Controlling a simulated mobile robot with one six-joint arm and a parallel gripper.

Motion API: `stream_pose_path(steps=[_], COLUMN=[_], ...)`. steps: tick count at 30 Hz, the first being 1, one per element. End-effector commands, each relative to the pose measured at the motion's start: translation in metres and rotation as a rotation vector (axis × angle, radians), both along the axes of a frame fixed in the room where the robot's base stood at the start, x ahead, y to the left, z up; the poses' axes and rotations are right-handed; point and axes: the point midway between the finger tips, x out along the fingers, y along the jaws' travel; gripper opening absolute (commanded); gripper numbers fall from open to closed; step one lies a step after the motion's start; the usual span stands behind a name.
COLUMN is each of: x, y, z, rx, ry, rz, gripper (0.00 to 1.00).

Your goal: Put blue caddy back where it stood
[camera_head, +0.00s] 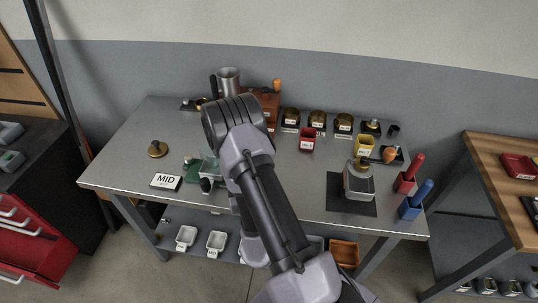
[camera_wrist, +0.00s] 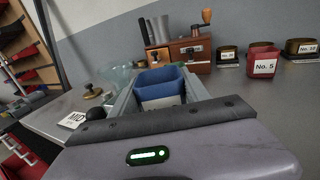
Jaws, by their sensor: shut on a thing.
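The blue caddy (camera_wrist: 160,78) sits between the two grey fingers of my gripper (camera_wrist: 160,92) in the wrist view. The gripper is shut on it, and the caddy looks upright, with a pale label on its near side partly hidden. In the head view my own arm hides both the caddy and the gripper. I cannot tell whether the caddy touches the table. A red caddy (camera_head: 307,140) labelled No. 5 stands on the grey table (camera_head: 130,150); it also shows in the wrist view (camera_wrist: 263,61). A yellow caddy (camera_head: 364,146) stands farther right.
Several dark tins (camera_head: 316,119) line the back, beside a wooden grinder (camera_head: 267,103) and a metal cup (camera_head: 228,80). A MID sign (camera_head: 166,181) lies front left. A container on a black mat (camera_head: 345,207) and red and blue holders are at right. Table between red and yellow caddies is bare.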

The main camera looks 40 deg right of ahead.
Motion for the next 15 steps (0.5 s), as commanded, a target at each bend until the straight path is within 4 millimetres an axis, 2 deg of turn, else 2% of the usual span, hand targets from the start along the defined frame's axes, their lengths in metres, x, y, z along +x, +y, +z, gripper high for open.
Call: stream_pose_path(steps=[1, 9, 12, 15], x=[0.002, 0.027, 0.033, 0.037], y=[-0.017, -0.107, -0.130, -0.140], z=[-0.002, -0.011, -0.014, -0.016], rx=[-0.003, -0.005, -0.003, -0.002], ry=[-0.003, -0.004, -0.003, -0.001], rz=[-0.012, -0.008, -0.005, -0.003], gripper=[0.06, 0.06, 0.06, 0.06])
